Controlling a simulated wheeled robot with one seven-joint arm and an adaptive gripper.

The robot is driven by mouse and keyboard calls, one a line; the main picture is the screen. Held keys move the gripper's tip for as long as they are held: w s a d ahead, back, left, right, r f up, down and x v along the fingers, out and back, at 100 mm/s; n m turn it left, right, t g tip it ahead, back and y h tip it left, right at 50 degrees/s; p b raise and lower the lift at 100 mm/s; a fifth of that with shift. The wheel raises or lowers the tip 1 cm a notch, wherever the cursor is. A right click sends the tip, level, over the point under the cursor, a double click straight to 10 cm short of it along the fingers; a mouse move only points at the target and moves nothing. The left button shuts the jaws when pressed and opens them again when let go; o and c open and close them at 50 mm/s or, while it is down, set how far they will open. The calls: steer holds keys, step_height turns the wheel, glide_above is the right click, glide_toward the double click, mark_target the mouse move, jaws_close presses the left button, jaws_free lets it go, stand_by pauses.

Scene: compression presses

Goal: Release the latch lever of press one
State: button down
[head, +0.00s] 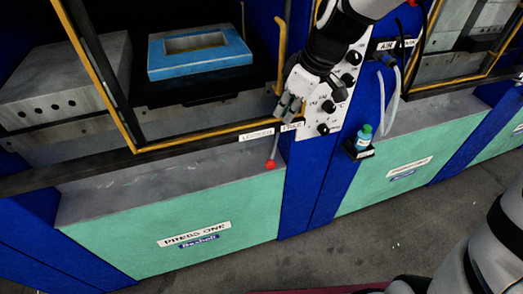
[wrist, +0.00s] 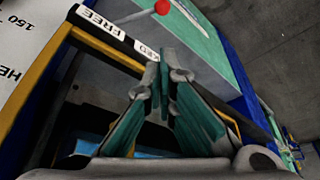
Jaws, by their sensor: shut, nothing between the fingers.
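The latch lever of press one is a thin pale rod ending in a red ball (head: 270,164); the ball also shows in the wrist view (wrist: 162,7). It hangs below the door frame, leaning slightly left, between the LOCKED label (head: 257,135) and the FREE label (head: 292,127). In the wrist view FREE (wrist: 97,20) is clear and the other label is partly covered by a finger. My gripper (head: 288,108) is shut and empty, just above the labels in the head view and apart from the red ball. Its fingertips (wrist: 164,78) meet in the wrist view.
Press one's green front panel (head: 190,232) is below. A yellow-edged door frame (head: 105,85) surrounds a blue mould (head: 200,58). A white knob panel (head: 325,105) stands close behind my gripper. A small bottle (head: 364,138) sits on a ledge to the right. The grey floor is open.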

steer(key=x, duration=1.9)
steer(key=shift+p, duration=0.3)
